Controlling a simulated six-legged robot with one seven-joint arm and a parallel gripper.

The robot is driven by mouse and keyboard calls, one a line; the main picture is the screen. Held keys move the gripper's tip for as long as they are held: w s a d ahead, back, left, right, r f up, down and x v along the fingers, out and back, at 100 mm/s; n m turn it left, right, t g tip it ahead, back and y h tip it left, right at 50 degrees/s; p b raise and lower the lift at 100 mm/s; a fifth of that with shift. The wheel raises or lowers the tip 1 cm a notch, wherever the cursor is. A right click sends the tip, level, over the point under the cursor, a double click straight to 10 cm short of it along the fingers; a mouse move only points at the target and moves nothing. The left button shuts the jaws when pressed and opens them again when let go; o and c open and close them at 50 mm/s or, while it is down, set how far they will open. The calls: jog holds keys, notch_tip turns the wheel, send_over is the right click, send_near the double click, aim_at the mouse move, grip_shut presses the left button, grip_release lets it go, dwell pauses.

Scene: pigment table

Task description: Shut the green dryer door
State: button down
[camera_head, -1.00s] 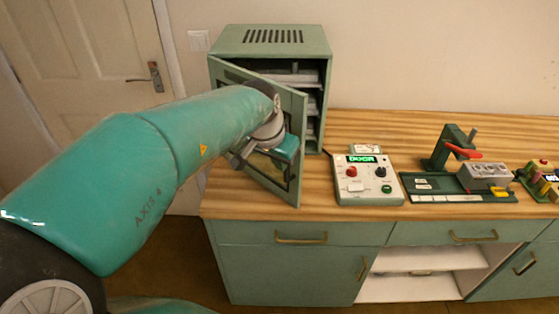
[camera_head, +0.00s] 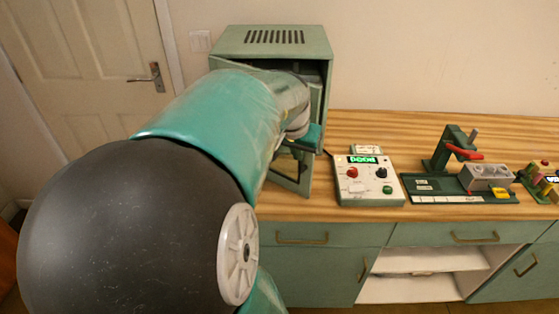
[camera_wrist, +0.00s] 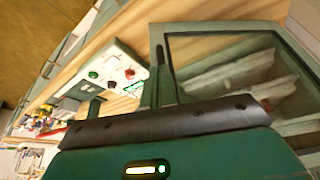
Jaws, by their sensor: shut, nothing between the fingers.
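The green dryer (camera_head: 270,40) stands at the left end of the counter. Its door (camera_head: 291,184) is ajar, with its free edge standing out from the body on the right. Much of the door is hidden behind my arm in the head view. In the wrist view the door's framed window (camera_wrist: 225,48) fills the upper right, with shelves showing through it. My gripper (camera_wrist: 158,55) is shut and empty, close in front of the door near its frame. I cannot tell whether it touches.
A control box (camera_head: 368,183) with a lit green display sits right of the dryer, close to the door's free edge. A green press stand (camera_head: 455,150) with a red lever is farther right.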

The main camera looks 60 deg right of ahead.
jog(key=d+n+t+y, duration=0.1)
jog(key=d+n, duration=0.6)
jog(key=d, duration=1.3)
jog(key=shift+d+t, duration=0.25)
jog(key=shift+t, duration=0.45)
jog(key=shift+w+d+r, duration=0.1)
jog(key=shift+w+r, duration=0.1)
jog(key=shift+w, duration=0.1)
jog(key=shift+a, duration=0.2)
